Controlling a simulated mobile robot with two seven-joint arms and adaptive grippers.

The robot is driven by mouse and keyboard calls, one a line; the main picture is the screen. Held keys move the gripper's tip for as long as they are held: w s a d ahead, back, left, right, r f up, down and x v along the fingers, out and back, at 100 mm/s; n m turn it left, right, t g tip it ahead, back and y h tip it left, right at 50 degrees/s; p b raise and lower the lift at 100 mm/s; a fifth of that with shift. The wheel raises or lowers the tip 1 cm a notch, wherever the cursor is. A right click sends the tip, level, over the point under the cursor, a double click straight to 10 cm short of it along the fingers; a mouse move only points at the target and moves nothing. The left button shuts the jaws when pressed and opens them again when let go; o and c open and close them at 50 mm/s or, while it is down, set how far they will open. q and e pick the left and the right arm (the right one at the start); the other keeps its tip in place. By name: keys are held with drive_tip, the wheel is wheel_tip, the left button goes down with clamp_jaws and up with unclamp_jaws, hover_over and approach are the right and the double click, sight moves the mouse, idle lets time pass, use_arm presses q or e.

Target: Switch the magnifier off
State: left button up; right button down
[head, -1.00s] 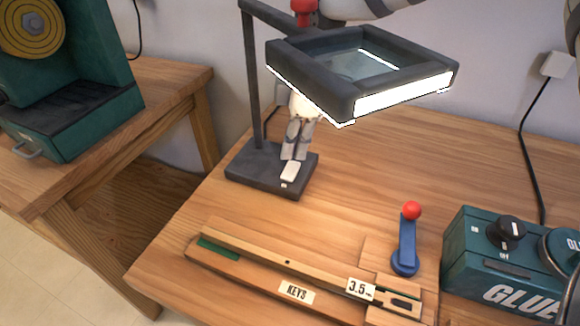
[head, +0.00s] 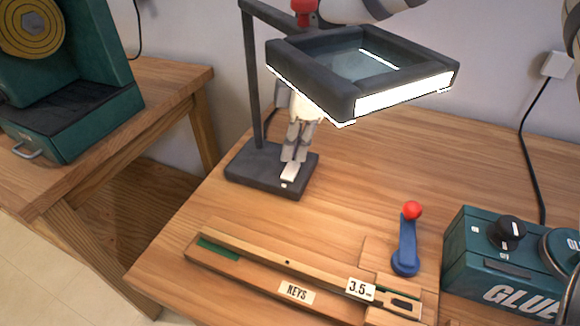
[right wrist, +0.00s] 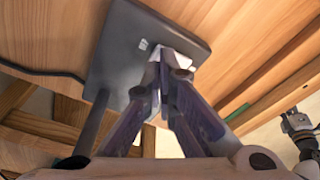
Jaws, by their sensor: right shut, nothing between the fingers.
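The magnifier has a dark square frame (head: 300,75) with lit white strips, held on a post above a dark base (head: 255,170). A pale switch (head: 289,172) with a small white mark sits on the base's front part. My right gripper (head: 290,160) points down at the switch, its fingers together and empty. Its tips are at or just above the switch; contact cannot be told. In the right wrist view the shut fingertips (right wrist: 165,58) partly cover the switch on the base (right wrist: 125,45). The frame hides part of my right arm. My left gripper is not clearly seen.
A wooden key fixture (head: 240,262) lies along the table's front. A blue lever with a red ball (head: 411,210) and a green glue box (head: 470,262) stand at the right. A side table with a green machine (head: 70,120) is at the left. Table space right of the base is clear.

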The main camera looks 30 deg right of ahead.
sight(294, 164)
use_arm(q)
drive_tip(key=shift+s, duration=0.1)
use_arm(e)
drive_tip(key=shift+f, duration=0.8)
wheel_tip(294, 164, up, 5)
drive_tip(key=shift+f+p, duration=0.15)
drive_tip(key=shift+p, duration=0.4)
drive_tip(key=shift+r, duration=1.15)
use_arm(q)
drive_tip(key=shift+w+r+t, duration=0.3)
drive_tip(key=shift+w+r, duration=0.4)
drive_tip(key=shift+w, duration=0.15)
